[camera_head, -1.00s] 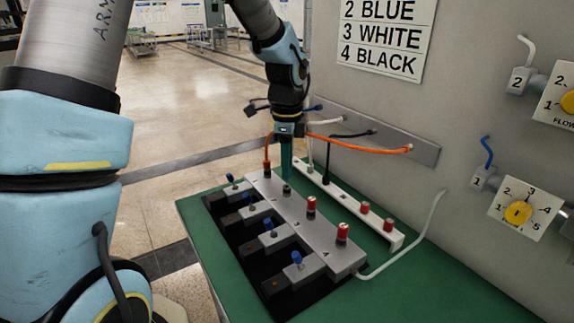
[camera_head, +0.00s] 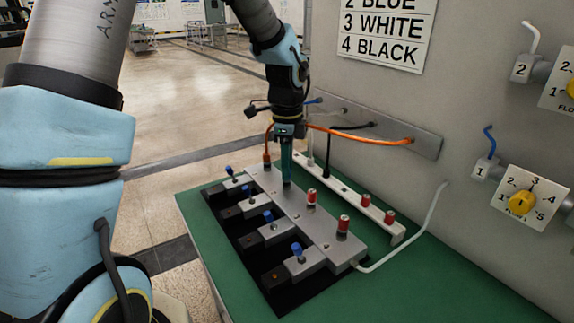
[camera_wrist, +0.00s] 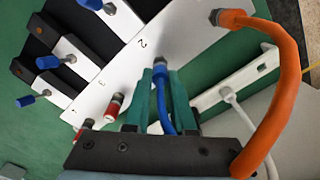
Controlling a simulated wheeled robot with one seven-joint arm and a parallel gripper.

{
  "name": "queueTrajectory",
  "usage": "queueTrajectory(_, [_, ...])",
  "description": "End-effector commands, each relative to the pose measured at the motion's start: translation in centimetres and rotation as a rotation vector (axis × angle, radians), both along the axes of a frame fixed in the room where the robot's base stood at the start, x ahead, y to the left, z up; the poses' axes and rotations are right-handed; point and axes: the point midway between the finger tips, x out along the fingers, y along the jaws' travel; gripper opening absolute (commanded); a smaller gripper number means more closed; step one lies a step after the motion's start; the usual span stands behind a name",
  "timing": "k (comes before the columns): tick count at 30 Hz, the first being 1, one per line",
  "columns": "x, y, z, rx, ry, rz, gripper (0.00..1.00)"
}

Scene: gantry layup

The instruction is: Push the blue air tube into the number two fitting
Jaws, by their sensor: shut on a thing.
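My gripper (camera_head: 287,182) points straight down over the grey manifold (camera_head: 326,236), with its teal fingers closed. In the wrist view the fingers (camera_wrist: 161,75) are shut on the blue air tube (camera_wrist: 165,115), which curves up between them. The tube's end meets a small grey round fitting (camera_wrist: 160,61) beside the printed 2 on the manifold. The fingertips hide most of this joint, so I cannot tell how deep the tube sits. In the head view the blue tube (camera_head: 314,100) shows behind my wrist.
An orange tube (camera_head: 360,134) arches from the wall plate to the neighbouring fitting, close beside my gripper. Red-capped fittings (camera_head: 343,224) stand on the manifold's near part. A white strip (camera_head: 350,196) lies behind it, and blue-knobbed valves (camera_head: 268,216) line its left side.

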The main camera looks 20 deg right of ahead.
Motion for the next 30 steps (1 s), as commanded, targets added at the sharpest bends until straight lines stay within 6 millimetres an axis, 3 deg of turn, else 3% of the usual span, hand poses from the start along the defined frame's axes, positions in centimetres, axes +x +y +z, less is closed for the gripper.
queueTrajectory(3, [0.0, 0.0, -0.4, 0.001, 0.002, 0.000, 0.00])
queueTrajectory(4, [0.0, 0.0, -0.4, 0.001, 0.002, 0.000, 0.27])
queueTrajectory(12, [0.0, 0.0, -0.3, 0.001, 0.002, 0.000, 0.57])
queueTrajectory(23, [0.0, 0.0, 0.3, -0.001, -0.001, 0.000, 0.58])
queueTrajectory(30, [0.1, 0.0, 4.3, -0.002, -0.003, 0.001, 0.58])
